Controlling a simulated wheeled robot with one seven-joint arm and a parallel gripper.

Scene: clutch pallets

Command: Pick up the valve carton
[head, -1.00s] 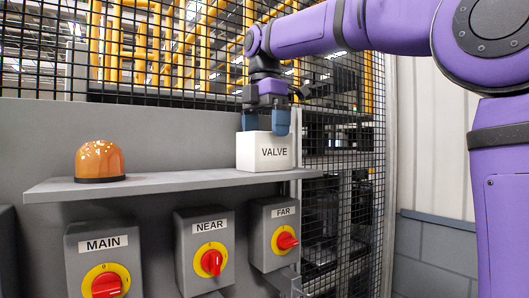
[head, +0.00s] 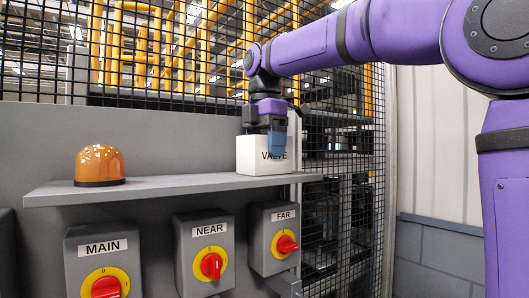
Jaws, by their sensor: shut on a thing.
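The valve carton (head: 258,163) is a white box with VALVE printed on its front face. It stands upright at the right end of the grey shelf (head: 150,189). My gripper (head: 272,143) points down over the carton from above, with its blue fingers at the carton's upper part. The near finger covers part of the printed word. The gripper is shut on the carton; the far finger is mostly hidden. The carton's base appears to rest on the shelf.
An orange beacon (head: 100,165) stands on the shelf's left part, with free shelf between it and the carton. Below are the switch boxes MAIN (head: 103,262), NEAR (head: 207,250) and FAR (head: 277,236), with red knobs. Wire mesh fencing (head: 340,180) stands behind and to the right.

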